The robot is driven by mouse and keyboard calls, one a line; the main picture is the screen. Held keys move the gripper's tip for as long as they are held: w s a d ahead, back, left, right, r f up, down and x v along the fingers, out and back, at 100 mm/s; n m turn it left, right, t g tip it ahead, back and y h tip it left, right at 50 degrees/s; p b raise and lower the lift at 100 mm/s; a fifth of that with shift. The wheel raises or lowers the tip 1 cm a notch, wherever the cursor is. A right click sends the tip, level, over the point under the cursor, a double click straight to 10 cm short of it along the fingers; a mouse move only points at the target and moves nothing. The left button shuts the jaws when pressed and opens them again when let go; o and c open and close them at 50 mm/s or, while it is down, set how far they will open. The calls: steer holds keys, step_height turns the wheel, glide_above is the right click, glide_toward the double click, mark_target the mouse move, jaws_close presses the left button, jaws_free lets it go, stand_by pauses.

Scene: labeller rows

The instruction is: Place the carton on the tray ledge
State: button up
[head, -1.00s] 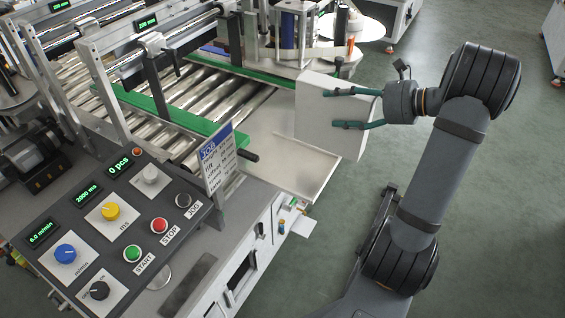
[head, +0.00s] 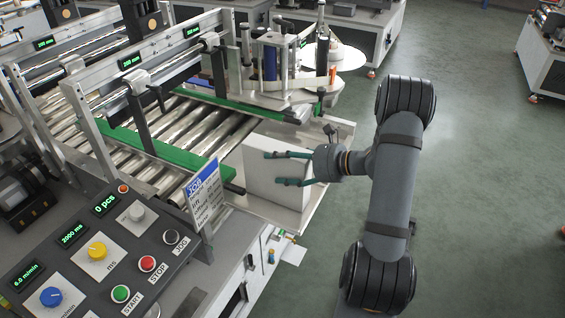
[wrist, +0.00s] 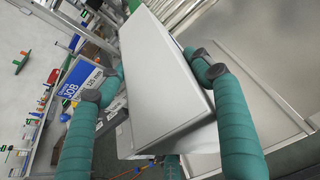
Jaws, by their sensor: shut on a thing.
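The carton (head: 277,176) is a plain white box. My gripper (head: 277,168) is shut on it, with the two green fingers on its sides. In the wrist view the carton (wrist: 163,75) fills the middle between the fingers. The tray ledge (head: 258,204) is a pale metal shelf at the end of the roller conveyor. The carton stands upright over the ledge; its lower edge is at or very close to the surface, and I cannot tell whether it touches.
A green guide rail (head: 165,148) runs along the rollers (head: 215,127). A blue-and-white JOB sign (head: 204,192) stands left of the carton. The control panel (head: 105,250) is at the front left. A labeller head (head: 281,65) stands behind the ledge. Open floor (head: 470,200) lies to the right.

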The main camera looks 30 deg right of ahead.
mark_target(308, 163)
steer(key=shift+f, duration=0.1)
steer(key=o, duration=1.8)
steer(key=shift+o, duration=0.4)
steer(key=shift+r, duration=0.25)
steer(key=b+v, duration=0.1)
steer(key=v, duration=1.1)
steer(key=shift+f+b, duration=0.2)
steer(key=shift+b, duration=0.1)
